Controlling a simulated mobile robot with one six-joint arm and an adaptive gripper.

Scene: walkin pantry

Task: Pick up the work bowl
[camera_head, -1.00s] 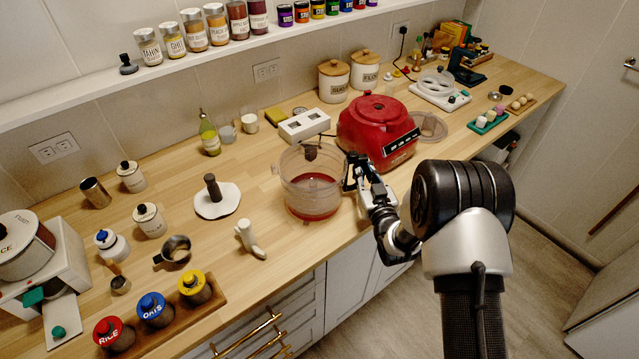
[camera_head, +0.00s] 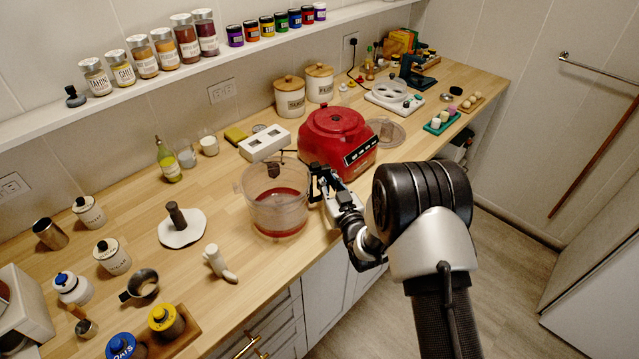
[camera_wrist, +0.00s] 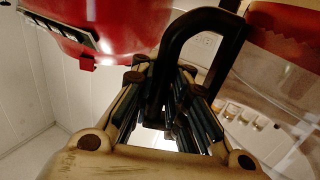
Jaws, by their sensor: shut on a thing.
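The work bowl (camera_head: 268,207) is a clear round bowl with a red bottom, upright at the counter's middle. A dark piece shows at its top. My gripper (camera_head: 325,182) is at the bowl's right side, shut on its black handle. In the wrist view the handle (camera_wrist: 207,20) loops up between the finger pads of my gripper (camera_wrist: 172,85), and part of the clear bowl (camera_wrist: 275,62) shows to the right. The fingertips are partly hidden by the handle. I cannot tell whether the bowl touches the counter.
The red processor base (camera_head: 325,123) stands close behind and right of the bowl; it also shows in the wrist view (camera_wrist: 120,25). A white block (camera_head: 264,143) is behind the bowl. A pale peg-shaped piece (camera_head: 218,262) and a white disc with dark knob (camera_head: 182,235) are left.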

